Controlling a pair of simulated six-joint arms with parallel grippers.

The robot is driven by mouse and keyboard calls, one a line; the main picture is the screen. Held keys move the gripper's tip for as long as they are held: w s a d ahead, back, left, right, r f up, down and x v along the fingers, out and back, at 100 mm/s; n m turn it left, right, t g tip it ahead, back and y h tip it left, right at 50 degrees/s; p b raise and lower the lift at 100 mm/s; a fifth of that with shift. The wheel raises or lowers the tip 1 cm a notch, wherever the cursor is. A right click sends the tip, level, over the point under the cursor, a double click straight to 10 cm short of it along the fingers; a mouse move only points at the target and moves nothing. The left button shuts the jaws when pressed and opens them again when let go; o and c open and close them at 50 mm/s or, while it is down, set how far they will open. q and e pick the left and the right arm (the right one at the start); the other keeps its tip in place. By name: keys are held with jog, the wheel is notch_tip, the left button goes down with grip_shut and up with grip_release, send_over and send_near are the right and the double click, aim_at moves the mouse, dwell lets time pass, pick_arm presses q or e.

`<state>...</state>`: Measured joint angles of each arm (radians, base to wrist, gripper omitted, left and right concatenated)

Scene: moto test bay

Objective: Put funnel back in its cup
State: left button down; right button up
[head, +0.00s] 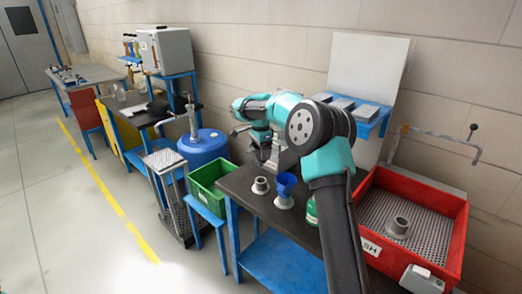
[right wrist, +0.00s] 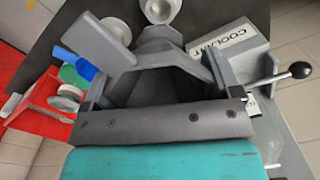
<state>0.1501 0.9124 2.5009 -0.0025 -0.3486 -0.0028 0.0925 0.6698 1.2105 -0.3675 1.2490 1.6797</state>
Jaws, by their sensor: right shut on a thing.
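In the head view, a blue funnel (head: 286,179) stands mouth up in a pale cup with a wide foot (head: 284,203) on the black table. A smaller grey cup (head: 261,185) stands to its left, empty as far as I can see. My right gripper (head: 264,152) is behind these cups, apart from the funnel. It is shut on a grey thing that its jaws mostly hide, so I cannot tell its shape. In the right wrist view, a blue shape (right wrist: 76,63), probably the funnel, is left of the jaws. My left gripper is out of view.
A green bottle (head: 311,211) stands right of the funnel. A red bin (head: 451,245) with a grey part (head: 399,227) in it is at the right. A green bin (head: 206,186) and blue drum (head: 205,148) are at the left. A COOLANT label (right wrist: 222,35) and black-knobbed lever (right wrist: 299,70) are near the jaws.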

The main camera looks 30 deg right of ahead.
aim_at(261, 162)
jog(key=shift+d, duration=0.15)
jog(key=shift+f, duration=0.15)
jog(key=shift+f, duration=2.85)
jog(key=shift+f, duration=1.95)
dwell(0.7)
jog(key=o, duration=0.7)
jog(key=shift+o, duration=0.2)
jog(key=shift+r, duration=0.1)
notch_tip(261, 162, up, 17)
jog(key=shift+r, duration=0.15)
